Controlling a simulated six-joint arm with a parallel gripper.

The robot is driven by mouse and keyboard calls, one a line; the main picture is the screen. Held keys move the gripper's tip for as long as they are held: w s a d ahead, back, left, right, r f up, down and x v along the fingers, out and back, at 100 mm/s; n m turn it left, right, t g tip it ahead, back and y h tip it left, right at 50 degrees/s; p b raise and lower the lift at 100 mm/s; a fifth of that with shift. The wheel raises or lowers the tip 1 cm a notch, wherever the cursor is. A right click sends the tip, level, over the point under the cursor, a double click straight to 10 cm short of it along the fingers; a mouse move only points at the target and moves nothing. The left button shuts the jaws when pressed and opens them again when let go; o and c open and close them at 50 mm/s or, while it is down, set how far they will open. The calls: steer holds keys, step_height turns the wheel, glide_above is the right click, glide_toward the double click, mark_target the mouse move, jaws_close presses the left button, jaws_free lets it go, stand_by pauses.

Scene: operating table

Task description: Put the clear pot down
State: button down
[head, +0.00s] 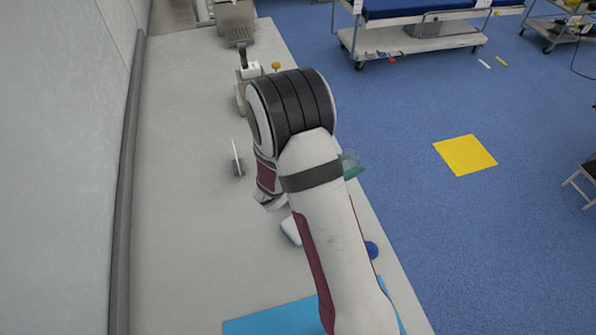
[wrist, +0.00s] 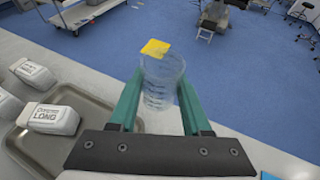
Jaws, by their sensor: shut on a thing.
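The clear pot (wrist: 160,88) is a see-through ribbed cup. In the wrist view it sits between the two green fingers of my gripper (wrist: 158,102), which is shut on it. The pot looks roughly upright, and whether its base touches the counter I cannot tell. In the head view my arm hides most of the gripper; a bit of clear and green (head: 352,168) shows just right of the arm, near the counter's right edge.
The counter (head: 190,200) runs along the wall. Blue floor (head: 400,120) lies beyond its right edge. A blue sheet (head: 270,318) lies at the near end.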

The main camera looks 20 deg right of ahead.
steer(key=w+a+f, duration=0.4)
steer(key=a, duration=0.1)
steer(key=w+a+f, duration=0.2)
steer(key=a, duration=0.1)
steer(key=shift+w+f, duration=0.25)
steer(key=shift+w, duration=0.1)
step_height(320, 180, down, 4)
steer(key=shift+w+a+f, duration=0.1)
steer(key=shift+a, duration=0.05)
steer(key=shift+f, duration=0.1)
steer(key=shift+c, duration=1.8)
jaws_free()
